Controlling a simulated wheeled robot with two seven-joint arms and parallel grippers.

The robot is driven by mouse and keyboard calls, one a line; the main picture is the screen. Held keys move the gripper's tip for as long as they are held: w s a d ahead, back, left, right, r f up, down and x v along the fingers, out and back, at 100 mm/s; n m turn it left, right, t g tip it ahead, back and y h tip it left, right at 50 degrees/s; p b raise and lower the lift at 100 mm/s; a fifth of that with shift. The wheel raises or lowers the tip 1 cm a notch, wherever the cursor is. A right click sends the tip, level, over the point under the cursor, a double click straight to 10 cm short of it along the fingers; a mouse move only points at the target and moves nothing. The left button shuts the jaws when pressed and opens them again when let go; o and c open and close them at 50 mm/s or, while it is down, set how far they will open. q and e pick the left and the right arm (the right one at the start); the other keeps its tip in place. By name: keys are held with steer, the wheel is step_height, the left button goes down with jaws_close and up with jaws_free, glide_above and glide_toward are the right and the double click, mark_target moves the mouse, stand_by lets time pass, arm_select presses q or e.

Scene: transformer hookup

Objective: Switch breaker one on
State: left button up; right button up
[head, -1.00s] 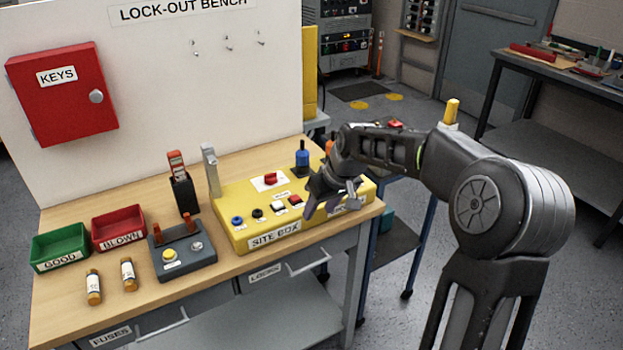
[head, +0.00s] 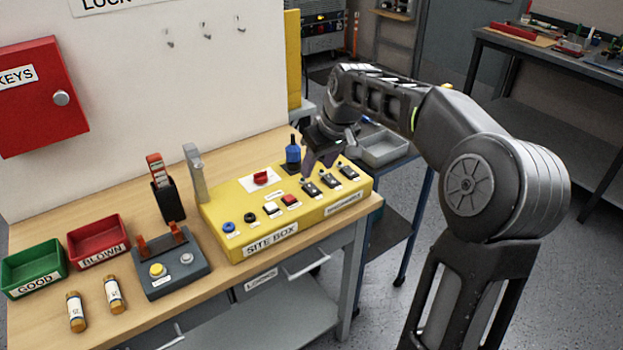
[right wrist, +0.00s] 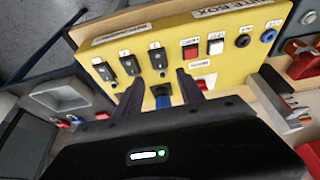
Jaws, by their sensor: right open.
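The yellow site box (head: 225,247) sits on the bench and also shows in the right wrist view (right wrist: 110,45). Three black breakers stand in a row on its right part: one nearest the red button (head: 311,188), a middle one (head: 328,180) and a far right one (head: 347,173). The right wrist view shows the same row (right wrist: 158,58), with number labels too small to read surely. I cannot tell their switch positions. My right gripper (head: 316,160) is above the back of the box, behind the breakers. Its fingers (right wrist: 160,82) are apart and empty, near the breaker closest to the red button. My left gripper is out of view.
A blue bottle-like item (head: 293,153) stands behind the box and shows between my fingers in the wrist view. Red (head: 290,200) and white buttons, a red switch (head: 260,178) and a grey post (head: 194,172) are close by. A grey tray (head: 385,150) is at the right.

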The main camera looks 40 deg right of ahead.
mark_target(310, 186)
steer(key=x, duration=0.6)
steer(key=shift+w+f, duration=0.2)
steer(key=shift+f, duration=0.15)
steer(key=shift+c, duration=0.4)
jaws_close()
